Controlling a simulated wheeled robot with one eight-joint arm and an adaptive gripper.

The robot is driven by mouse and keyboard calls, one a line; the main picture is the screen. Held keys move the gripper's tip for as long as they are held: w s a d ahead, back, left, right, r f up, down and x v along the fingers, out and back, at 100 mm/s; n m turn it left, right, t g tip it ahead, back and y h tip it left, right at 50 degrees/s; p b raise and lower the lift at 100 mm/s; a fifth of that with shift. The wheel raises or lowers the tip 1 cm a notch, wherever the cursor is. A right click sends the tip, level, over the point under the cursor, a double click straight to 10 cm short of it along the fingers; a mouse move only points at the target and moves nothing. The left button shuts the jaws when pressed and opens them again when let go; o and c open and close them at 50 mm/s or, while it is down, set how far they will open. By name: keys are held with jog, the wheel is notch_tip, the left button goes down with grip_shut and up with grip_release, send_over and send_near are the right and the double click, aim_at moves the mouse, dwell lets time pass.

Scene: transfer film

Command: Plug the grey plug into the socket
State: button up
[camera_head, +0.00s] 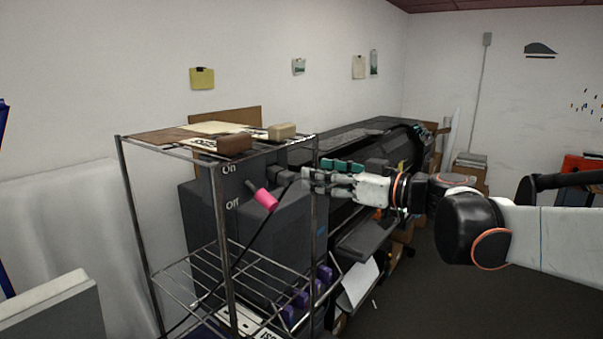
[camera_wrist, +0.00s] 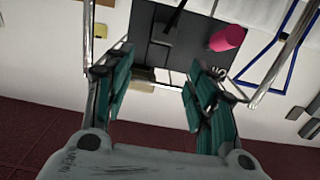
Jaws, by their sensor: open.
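A dark grey block (camera_head: 283,178), which looks like the plug, sits at the right side of the dark machine (camera_head: 205,215). A black cable (camera_head: 248,240) runs down to the left from near it. I cannot tell whether it is seated in a socket; no socket opening shows clearly. My gripper (camera_head: 306,181) points left, its fingertips close to the block. In the wrist view my gripper (camera_wrist: 160,66) is open, its fingers apart with nothing clearly held between them. A dark strip, likely the cable (camera_wrist: 176,20), shows beyond the fingers against the dark panel (camera_wrist: 198,30).
A pink lever handle (camera_head: 265,200) sticks out between the On and Off marks. A wire rack (camera_head: 229,270) surrounds the machine, with a post just by my fingers. Brown (camera_head: 234,143) and beige (camera_head: 282,131) blocks lie on its top shelf. Floor is free at right.

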aim_at(292, 176)
jog(key=shift+s+d, duration=0.25)
jog(key=shift+d, duration=0.05)
jog(key=shift+c, duration=0.3)
jog(key=shift+p, duration=0.5)
jog(key=c, duration=0.9)
jog(key=shift+w+p, duration=0.1)
jog(key=shift+p, duration=0.5)
grip_shut()
jog(key=shift+n, duration=0.7)
jog(key=shift+w+a+f+p, duration=0.3)
jog(key=shift+w+a+p, duration=0.3)
jog(key=shift+a+p, duration=0.15)
jog(key=shift+w+a+f+p, duration=0.3)
jog(key=shift+w+a+p, duration=0.25)
jog(key=shift+a+p, duration=0.2)
jog(key=shift+w+a+f+p, duration=0.3)
jog(key=shift+w+a+p, duration=0.3)
jog(key=shift+a+p, duration=0.15)
